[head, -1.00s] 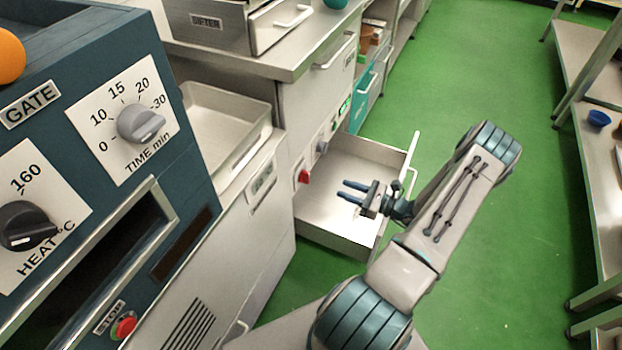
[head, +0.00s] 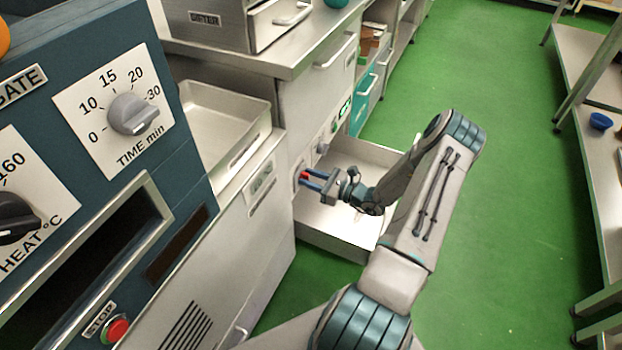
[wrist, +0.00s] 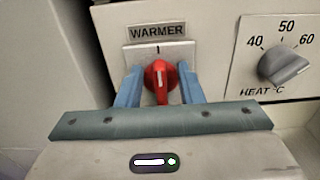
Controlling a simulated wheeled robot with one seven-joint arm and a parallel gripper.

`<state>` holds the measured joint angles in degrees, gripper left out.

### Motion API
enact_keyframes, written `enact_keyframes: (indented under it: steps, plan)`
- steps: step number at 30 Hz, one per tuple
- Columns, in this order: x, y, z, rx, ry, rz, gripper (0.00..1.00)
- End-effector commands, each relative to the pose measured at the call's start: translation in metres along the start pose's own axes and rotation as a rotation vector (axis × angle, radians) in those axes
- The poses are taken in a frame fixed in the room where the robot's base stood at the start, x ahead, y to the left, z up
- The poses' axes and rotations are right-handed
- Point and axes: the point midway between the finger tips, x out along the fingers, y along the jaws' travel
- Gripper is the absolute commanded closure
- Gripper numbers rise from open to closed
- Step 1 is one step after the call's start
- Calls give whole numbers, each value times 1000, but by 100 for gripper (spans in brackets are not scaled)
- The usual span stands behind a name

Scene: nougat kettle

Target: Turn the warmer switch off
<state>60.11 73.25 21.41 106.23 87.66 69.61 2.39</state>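The warmer switch is a red rotary knob (wrist: 160,82) on a pale plate under the WARMER label (wrist: 158,31). Its grip stands upright, with its white line up toward the "I" mark. In the head view the red knob (head: 304,176) shows small on the cabinet front, partly covered by the fingers. My gripper (wrist: 160,86) is open, with one blue finger on each side of the knob. The right finger looks very close to it; I cannot tell whether they touch. In the head view my gripper (head: 308,179) points left at the panel.
A grey HEAT °C knob (wrist: 284,66) is right of the switch. An open metal drawer (head: 330,238) juts out below my gripper. A blue oven panel with a TIME knob (head: 133,114) and red STOP button (head: 117,328) stands at left.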

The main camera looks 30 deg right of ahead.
Motion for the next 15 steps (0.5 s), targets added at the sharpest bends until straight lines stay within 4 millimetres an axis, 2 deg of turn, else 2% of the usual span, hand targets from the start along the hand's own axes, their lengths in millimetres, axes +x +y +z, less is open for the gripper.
enact_keyframes:
  steps: [2, 3, 6, 15]
  plan:
    - [0, 0, 0, 0, 0, 0, 66]
    - [0, 0, 0, 0, 0, 0, 78]
    - [0, 0, 0, 0, 0, 0, 100]
    - [0, 0, 0, -15, 0, 0, 100]
